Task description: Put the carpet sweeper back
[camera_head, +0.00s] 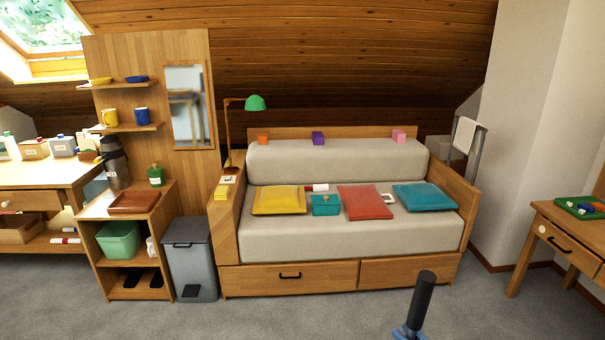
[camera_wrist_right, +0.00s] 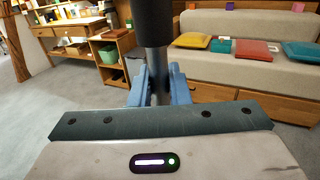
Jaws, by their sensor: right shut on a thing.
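The carpet sweeper shows as an upright handle with a thick black grip (camera_head: 423,300) at the bottom of the head view, leaning slightly right. In the right wrist view its black grip (camera_wrist_right: 152,28) and grey pole (camera_wrist_right: 155,66) stand in front of the camera. My right gripper (camera_head: 408,334) has blue fingers, and they are shut around the pole just below the black grip. These fingers (camera_wrist_right: 157,86) also show in the wrist view. The sweeper's lower end is out of both views. My left gripper is not in view.
A daybed (camera_head: 350,238) with cushions stands ahead. Left of it are a grey pedal bin (camera_head: 190,262), an open shelf unit (camera_head: 128,285) and a workbench (camera_head: 35,176). A small desk (camera_head: 560,235) stands at the right. The grey carpet (camera_head: 300,318) before the daybed is clear.

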